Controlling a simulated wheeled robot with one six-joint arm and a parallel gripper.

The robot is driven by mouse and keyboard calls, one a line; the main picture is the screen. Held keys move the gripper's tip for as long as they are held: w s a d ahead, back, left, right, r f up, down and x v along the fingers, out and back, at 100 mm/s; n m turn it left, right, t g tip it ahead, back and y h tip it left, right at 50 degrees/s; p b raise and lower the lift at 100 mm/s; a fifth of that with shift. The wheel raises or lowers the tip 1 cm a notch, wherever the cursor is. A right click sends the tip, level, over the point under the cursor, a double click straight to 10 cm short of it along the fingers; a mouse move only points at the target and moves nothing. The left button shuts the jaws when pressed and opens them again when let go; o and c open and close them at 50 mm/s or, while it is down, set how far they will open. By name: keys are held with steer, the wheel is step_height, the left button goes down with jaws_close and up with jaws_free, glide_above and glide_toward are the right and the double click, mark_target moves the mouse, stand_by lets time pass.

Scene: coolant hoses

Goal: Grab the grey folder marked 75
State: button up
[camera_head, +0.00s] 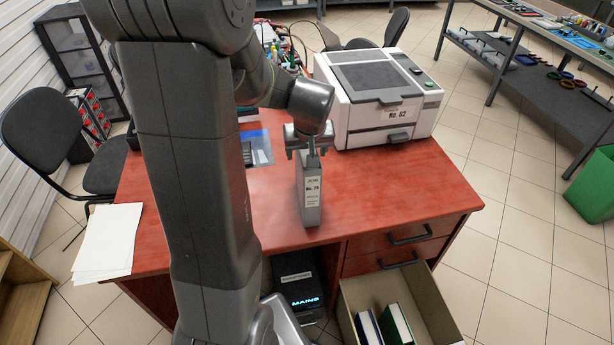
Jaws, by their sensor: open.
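A grey folder (311,205) stands upright on the red desk (400,185), close to its front edge. Its spine has a white label with a number in the seventies; the last digit is too small to read surely. My gripper (311,150) is open at the folder's top edge, pointing down. A finger shows in front of the upper part of the folder. I cannot tell whether the fingers touch it. My arm hides part of the desk to the left.
A white printer-like machine (375,95) labelled No. 62 stands right behind the folder. Papers (108,240) lie at the desk's left corner. An open box (435,305) with books is below the desk front. The desk right of the folder is clear.

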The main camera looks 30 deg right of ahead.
steer(key=shift+f+b, duration=0.25)
steer(key=shift+b, duration=0.1)
stand_by(0.3)
steer(key=shift+c, duration=0.5)
jaws_close()
